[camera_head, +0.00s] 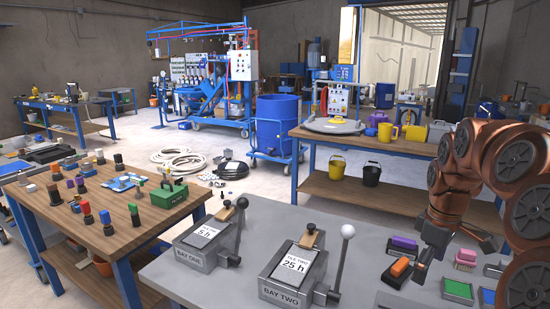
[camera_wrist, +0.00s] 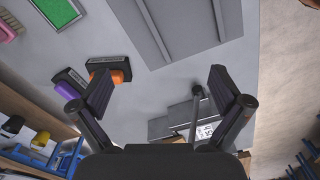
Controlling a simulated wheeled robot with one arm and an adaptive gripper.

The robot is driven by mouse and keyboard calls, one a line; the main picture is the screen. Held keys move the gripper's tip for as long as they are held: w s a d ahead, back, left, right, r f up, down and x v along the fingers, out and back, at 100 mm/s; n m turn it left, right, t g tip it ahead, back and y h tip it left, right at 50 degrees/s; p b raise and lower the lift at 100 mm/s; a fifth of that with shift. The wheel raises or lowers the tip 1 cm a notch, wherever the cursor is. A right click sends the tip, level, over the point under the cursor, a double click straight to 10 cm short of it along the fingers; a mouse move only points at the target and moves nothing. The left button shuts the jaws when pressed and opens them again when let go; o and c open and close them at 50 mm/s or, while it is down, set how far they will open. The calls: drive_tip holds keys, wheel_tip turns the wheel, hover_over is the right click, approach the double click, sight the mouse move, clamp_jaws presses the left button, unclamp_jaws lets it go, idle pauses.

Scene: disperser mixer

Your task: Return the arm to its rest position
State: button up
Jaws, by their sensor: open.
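My arm, copper-coloured, comes in from the right in the head view. My gripper (camera_head: 432,262) hangs above the grey bench at the lower right, close to an orange-topped stamp or block (camera_head: 400,267). In the wrist view my gripper (camera_wrist: 160,90) has its two dark fingers spread wide, with nothing between them but the grey bench top. The orange block (camera_wrist: 118,76) shows there beyond the left finger, apart from the grip.
Bay one (camera_head: 205,244) and bay two (camera_head: 292,274), boxes with levers, stand on the bench (camera_head: 262,212). A purple block (camera_head: 404,242), pink brush (camera_head: 466,257) and green pad (camera_head: 458,289) lie near my gripper. A wooden table (camera_head: 150,236) stands left. Open floor lies beyond.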

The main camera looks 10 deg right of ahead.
drive_tip(key=s+a+r+p, duration=0.2)
drive_tip(key=a, duration=0.8)
drive_tip(key=s+a+f+m+g+p, duration=0.1)
drive_tip(key=s+a+m+p, duration=0.4)
drive_tip(key=s+a, duration=1.1)
drive_tip(key=s+p, duration=0.1)
drive_tip(key=s, duration=0.1)
drive_tip(key=shift+s+a+f+g, duration=0.2)
drive_tip(key=shift+s+g, duration=0.1)
drive_tip(key=shift+g, duration=0.1)
